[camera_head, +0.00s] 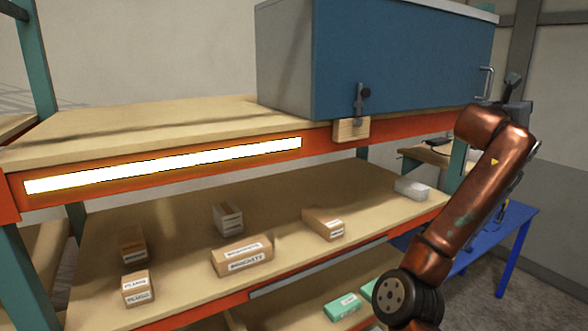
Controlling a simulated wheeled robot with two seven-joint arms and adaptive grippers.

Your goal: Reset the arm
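My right arm (465,205), copper-coloured with dark joints, rises from the bottom right and bends at its top in front of the blue cabinet's right edge. Dark grey parts (517,98) show behind the bend, close to the cabinet's handle. They may belong to my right gripper, but no fingertips are clear, so I cannot tell whether it is open or shut. The bend hides part of that area. My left arm and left gripper are not in view. A long light strip (165,166) on the orange shelf edge is lit bright white.
A blue cabinet (400,60) with a metal handle (487,81) stands on the upper shelf. A dark lever (360,100) sits on a wooden block (351,130) at the shelf edge. Several cardboard boxes (242,257) lie on the lower shelf. A blue table (510,232) is behind my arm.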

